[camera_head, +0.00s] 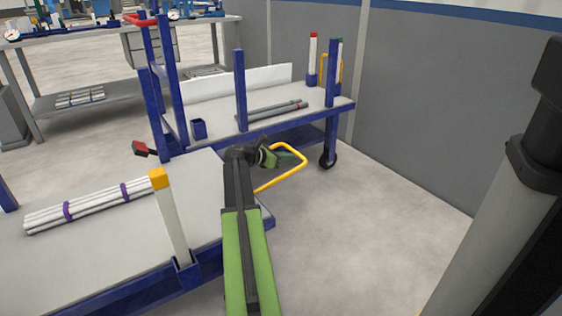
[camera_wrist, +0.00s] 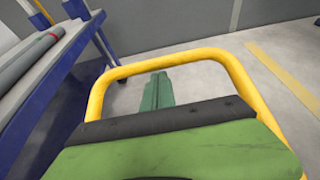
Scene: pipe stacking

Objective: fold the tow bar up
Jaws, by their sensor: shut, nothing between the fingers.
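The yellow tow bar (camera_head: 278,181) is a loop sticking out low beyond the right end of the near blue cart. Its joint with the cart is hidden behind my arm. My gripper (camera_head: 289,155) is at the loop, with its green fingers together and empty. In the wrist view the tow bar (camera_wrist: 235,70) frames my gripper (camera_wrist: 161,82) on the left, top and right. The fingertips appear inside the loop, just short of its crossbar. I cannot tell whether they touch it or sit above or below it.
The near cart (camera_head: 110,257) carries white pipes (camera_head: 85,204) and a yellow-capped post (camera_head: 170,215). A far blue cart (camera_head: 262,127) with grey pipes (camera_head: 272,112) stands beyond the loop. A grey wall (camera_head: 430,110) is at right. Floor (camera_head: 350,235) between is clear.

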